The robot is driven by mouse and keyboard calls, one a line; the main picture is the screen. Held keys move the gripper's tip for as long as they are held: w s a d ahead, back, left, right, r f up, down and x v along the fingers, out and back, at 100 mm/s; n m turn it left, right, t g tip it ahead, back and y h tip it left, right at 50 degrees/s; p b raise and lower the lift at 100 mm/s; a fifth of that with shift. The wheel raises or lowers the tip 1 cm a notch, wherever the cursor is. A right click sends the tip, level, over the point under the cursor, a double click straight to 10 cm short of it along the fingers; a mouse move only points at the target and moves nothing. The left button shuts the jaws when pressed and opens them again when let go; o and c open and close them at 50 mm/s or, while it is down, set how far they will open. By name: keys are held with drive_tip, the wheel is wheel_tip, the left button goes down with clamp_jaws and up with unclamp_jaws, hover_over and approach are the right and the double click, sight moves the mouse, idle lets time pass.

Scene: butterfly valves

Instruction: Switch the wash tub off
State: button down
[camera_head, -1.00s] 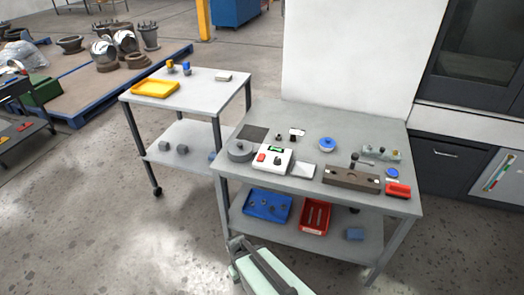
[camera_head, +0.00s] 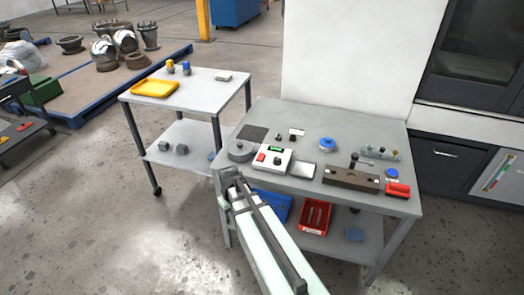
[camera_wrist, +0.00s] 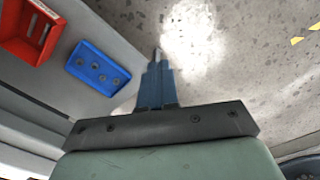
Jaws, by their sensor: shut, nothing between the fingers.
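A white control box (camera_head: 285,162) with a red button (camera_head: 262,157), a small green display (camera_head: 275,149) and a black knob (camera_head: 278,161) sits near the front edge of the grey bench in the head view. A round grey dish-like part (camera_head: 239,150) is just left of it. I cannot tell for certain which of these is the wash tub. My gripper (camera_head: 227,174) is in front of the bench's front left edge, below and left of the box, apart from it. In the wrist view its fingers (camera_wrist: 157,60) are together and empty, over the floor.
The bench top (camera_head: 330,118) also holds a brown block with a lever (camera_head: 350,177), a blue round part (camera_head: 327,144) and a red part (camera_head: 397,189). Blue (camera_wrist: 97,67) and red (camera_wrist: 33,35) trays are on the lower shelf. A cart (camera_head: 205,88) with a yellow tray (camera_head: 155,88) stands left.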

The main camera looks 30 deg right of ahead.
drive_tip(key=w+d+r+n, duration=0.4)
drive_tip(key=w+d+r, duration=0.6)
drive_tip(key=w+r, duration=0.2)
wheel_tip(320, 180, up, 12)
drive_tip(key=n+t, duration=0.1)
drive_tip(key=n, duration=0.2)
hover_over(262, 155)
drive_tip(key=s+a, duration=0.1)
drive_tip(key=shift+s+a+h, duration=0.1)
drive_tip(key=shift+s+h, duration=0.05)
drive_tip(key=shift+h, duration=0.25)
drive_tip(key=shift+f, duration=0.15)
drive_tip(key=f, duration=0.4)
drive_tip(key=w+f, duration=0.1)
drive_tip(key=f, duration=0.4)
drive_tip(key=d+f, duration=0.1)
drive_tip(key=f, duration=0.3)
drive_tip(key=shift+w+d+f, duration=0.1)
drive_tip(key=shift+w+f, duration=0.05)
drive_tip(key=shift+f, duration=0.2)
drive_tip(key=shift+f, duration=0.25)
